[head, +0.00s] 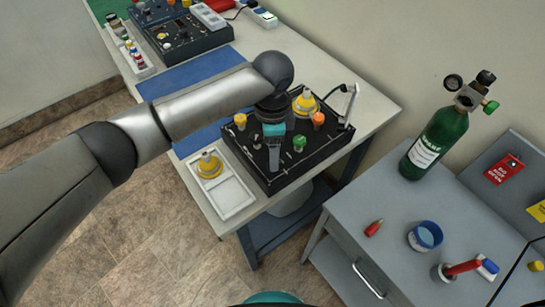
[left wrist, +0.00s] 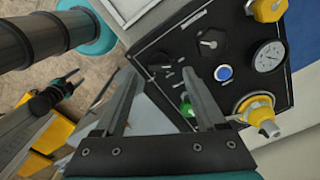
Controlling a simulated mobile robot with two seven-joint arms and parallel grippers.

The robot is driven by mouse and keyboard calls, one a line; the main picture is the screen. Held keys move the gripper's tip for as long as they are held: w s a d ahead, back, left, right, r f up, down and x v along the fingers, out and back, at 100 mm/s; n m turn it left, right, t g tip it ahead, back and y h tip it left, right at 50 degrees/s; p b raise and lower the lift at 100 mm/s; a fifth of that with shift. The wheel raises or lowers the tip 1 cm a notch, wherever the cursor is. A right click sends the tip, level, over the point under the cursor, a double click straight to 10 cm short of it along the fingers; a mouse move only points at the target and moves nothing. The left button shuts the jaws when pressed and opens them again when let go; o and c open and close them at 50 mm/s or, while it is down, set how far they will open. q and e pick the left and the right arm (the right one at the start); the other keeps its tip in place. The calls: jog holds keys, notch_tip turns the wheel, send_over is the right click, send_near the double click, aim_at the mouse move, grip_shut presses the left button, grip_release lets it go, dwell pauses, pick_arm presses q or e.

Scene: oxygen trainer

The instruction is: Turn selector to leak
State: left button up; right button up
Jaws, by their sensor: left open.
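The black oxygen trainer panel (head: 256,172) lies on the white bench in the head view. I cannot read which is the selector or where the leak mark is. My left gripper (head: 274,158) is over the panel. Its fingers are apart and empty in the left wrist view (left wrist: 160,78), with the knobs beyond the tips. What looks like my right gripper (left wrist: 68,84) is small, away from the panel.
The panel also has a blue button (left wrist: 223,73), a gauge (left wrist: 268,56), a green knob (left wrist: 187,107) and a yellow fitting (left wrist: 258,112). A white tray (head: 236,199) sits beside the panel. A green cylinder (head: 432,140) stands on the grey cabinet to the right.

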pick_arm(q)
jog(key=shift+f, duration=1.85)
grip_shut()
